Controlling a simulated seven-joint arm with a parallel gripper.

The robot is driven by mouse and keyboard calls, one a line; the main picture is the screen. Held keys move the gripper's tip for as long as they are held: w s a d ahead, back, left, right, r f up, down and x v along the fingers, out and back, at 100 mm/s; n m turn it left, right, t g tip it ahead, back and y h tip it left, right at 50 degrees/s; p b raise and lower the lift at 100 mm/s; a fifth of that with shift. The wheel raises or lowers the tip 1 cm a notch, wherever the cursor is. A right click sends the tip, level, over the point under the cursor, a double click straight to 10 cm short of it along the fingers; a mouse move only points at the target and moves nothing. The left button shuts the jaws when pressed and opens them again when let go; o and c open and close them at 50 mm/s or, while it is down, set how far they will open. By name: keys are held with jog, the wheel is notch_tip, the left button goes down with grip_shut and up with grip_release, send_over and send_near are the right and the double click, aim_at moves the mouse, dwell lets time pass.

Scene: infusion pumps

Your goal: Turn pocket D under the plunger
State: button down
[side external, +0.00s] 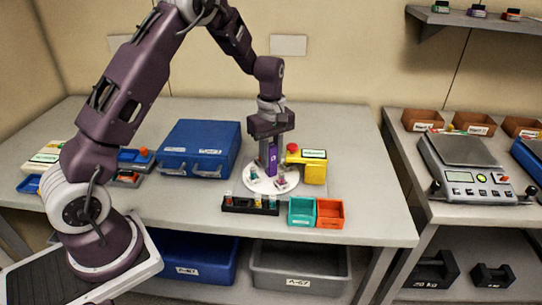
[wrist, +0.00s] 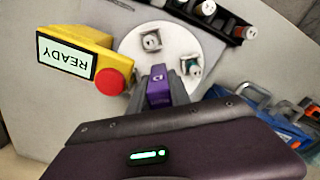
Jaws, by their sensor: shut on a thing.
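A round white turntable (side external: 256,185) lies on the bench; it also shows in the wrist view (wrist: 128,45). Small pockets with pieces (wrist: 151,41) (wrist: 192,66) sit on it. My gripper (side external: 270,160) points down over the turntable and is shut on a purple upright block (wrist: 158,88) with a pale mark, too small to read surely. The yellow pump unit (side external: 315,170) stands beside the turntable, with a red round end (wrist: 110,82) towards it and a display reading READY (wrist: 66,57). I cannot make out pocket D or which pocket is under the plunger.
A black rack (side external: 250,206) with several vials stands in front of the turntable. Teal (side external: 302,211) and orange (side external: 330,213) bins are to its right. A blue case (side external: 200,148) stands behind left. The bench's right end is clear.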

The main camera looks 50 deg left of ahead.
aim_at(271, 145)
jog(key=shift+w+r+n, duration=0.1)
jog(key=shift+n, duration=5.3)
jog(key=c, duration=1.5)
grip_release()
notch_tip(271, 145, up, 7)
jog(key=shift+f, duration=0.1)
